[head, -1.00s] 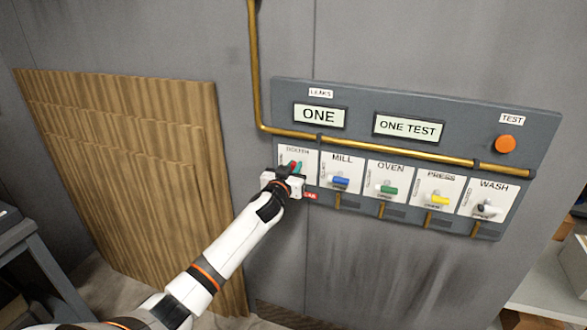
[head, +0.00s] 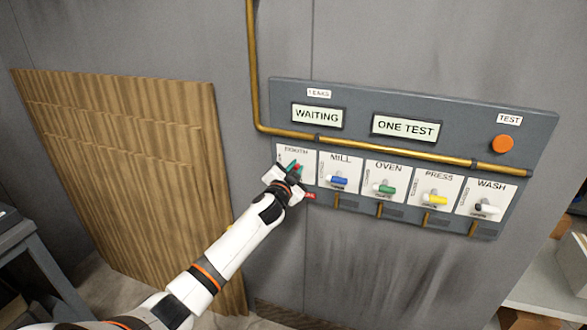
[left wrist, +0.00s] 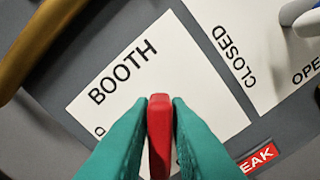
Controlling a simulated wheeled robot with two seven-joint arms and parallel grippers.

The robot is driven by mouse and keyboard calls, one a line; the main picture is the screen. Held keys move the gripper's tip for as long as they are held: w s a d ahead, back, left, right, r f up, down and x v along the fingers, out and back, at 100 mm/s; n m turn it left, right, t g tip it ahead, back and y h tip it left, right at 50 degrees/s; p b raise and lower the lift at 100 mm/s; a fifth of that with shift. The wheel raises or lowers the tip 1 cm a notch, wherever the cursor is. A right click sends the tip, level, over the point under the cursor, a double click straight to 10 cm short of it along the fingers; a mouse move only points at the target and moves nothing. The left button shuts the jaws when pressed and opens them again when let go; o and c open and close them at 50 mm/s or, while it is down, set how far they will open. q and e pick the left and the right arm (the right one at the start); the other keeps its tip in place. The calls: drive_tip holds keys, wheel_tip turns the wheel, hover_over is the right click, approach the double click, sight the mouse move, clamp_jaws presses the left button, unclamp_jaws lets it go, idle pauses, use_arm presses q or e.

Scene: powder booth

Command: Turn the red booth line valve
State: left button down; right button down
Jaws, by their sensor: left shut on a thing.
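The red booth valve handle (left wrist: 160,135) stands between the two green fingertips of my left gripper (left wrist: 159,138) in the left wrist view, and they are shut on it. In the head view my left gripper (head: 292,172) is at the BOOTH plate (head: 296,154), the leftmost of the row. There only a little of the red handle shows. The handle's base and part of the plate's lettering are hidden by the fingers. My right gripper is not in view.
The grey panel (head: 345,93) also carries blue, green, yellow and white-and-black valves. Its displays read WAITING (head: 317,116) and ONE TEST (head: 405,127). An orange TEST button (head: 502,144) is at right. A brass pipe (head: 400,151) crosses above the valves. A red LEAK tag (left wrist: 257,159) is beside the booth plate.

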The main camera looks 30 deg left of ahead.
use_arm(q)
drive_tip(key=m, duration=0.4)
drive_tip(key=shift+d+f+m, duration=0.15)
drive_tip(key=shift+f+m, duration=0.05)
drive_tip(key=shift+m, duration=0.1)
drive_tip(key=m, duration=0.5)
drive_tip(key=shift+f, duration=0.3)
drive_tip(key=shift+m, duration=0.3)
drive_tip(key=c, duration=1.5)
unclamp_jaws()
drive_tip(key=shift+d, duration=0.1)
drive_tip(key=shift+b+v, duration=0.35)
drive_tip(key=shift+v, duration=5.65)
